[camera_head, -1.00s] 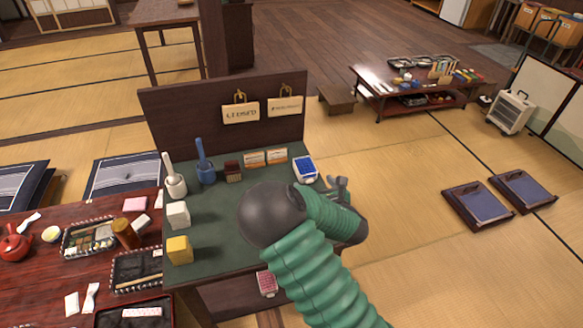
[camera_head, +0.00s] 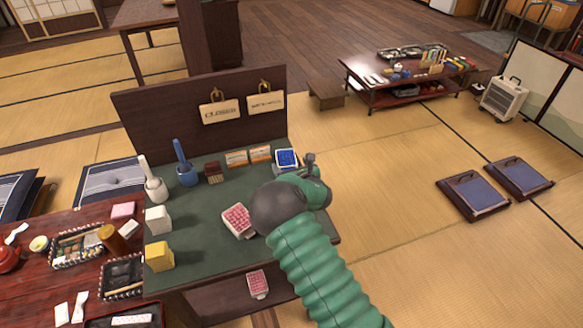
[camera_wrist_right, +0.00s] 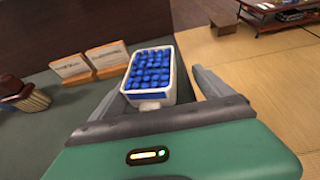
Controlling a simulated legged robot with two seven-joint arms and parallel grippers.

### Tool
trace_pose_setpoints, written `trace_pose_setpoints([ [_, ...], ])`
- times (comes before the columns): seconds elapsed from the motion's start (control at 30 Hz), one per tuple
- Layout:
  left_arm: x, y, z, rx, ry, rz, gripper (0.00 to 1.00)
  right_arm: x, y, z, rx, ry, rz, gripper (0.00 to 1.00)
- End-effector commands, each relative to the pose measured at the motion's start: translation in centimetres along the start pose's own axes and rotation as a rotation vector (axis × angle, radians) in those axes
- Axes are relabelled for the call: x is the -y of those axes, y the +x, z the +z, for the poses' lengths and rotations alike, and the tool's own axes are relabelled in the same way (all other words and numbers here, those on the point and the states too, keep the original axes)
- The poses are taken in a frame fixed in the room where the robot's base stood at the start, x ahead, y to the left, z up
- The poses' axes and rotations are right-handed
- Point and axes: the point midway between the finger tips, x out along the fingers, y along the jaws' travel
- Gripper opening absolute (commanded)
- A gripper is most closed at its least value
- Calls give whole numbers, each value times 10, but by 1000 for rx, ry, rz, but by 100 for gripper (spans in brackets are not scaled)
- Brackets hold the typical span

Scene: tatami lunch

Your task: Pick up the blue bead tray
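The blue bead tray (camera_head: 286,158), a white tray of blue beads, sits at the back right of the green-topped table (camera_head: 205,256). In the right wrist view the blue bead tray (camera_wrist_right: 150,75) lies ahead, between the two grey fingers of my right gripper (camera_wrist_right: 160,92). The fingers are apart, one on each side of it, with a visible gap on the right. In the head view my right gripper (camera_head: 309,163) is just right of the tray, and the green arm hides part of the table. My left gripper is not in view.
A pink bead tray (camera_head: 238,220) lies left of my arm; another (camera_head: 258,283) is lower down. Small cards (camera_head: 260,153), a brush (camera_head: 213,172) and a blue mortar (camera_head: 186,170) stand left of the blue tray. A dark board (camera_head: 210,110) rises behind.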

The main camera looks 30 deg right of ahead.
Motion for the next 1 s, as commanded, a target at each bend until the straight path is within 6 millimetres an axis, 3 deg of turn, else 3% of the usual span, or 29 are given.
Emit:
trace_pose_setpoints([
  [0.07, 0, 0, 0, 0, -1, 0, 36, 0, 0, -3, -7, -3, -4, 78],
  [0.53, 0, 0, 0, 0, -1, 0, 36, 2, -1, -3, -5, -1, -2, 16],
  [0.8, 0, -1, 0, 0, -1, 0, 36, 0, -3, 2, -5, -2, -2, 15],
  [1.0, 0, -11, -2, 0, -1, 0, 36, 0, -20, 44, 0, -2, -1, 15],
])
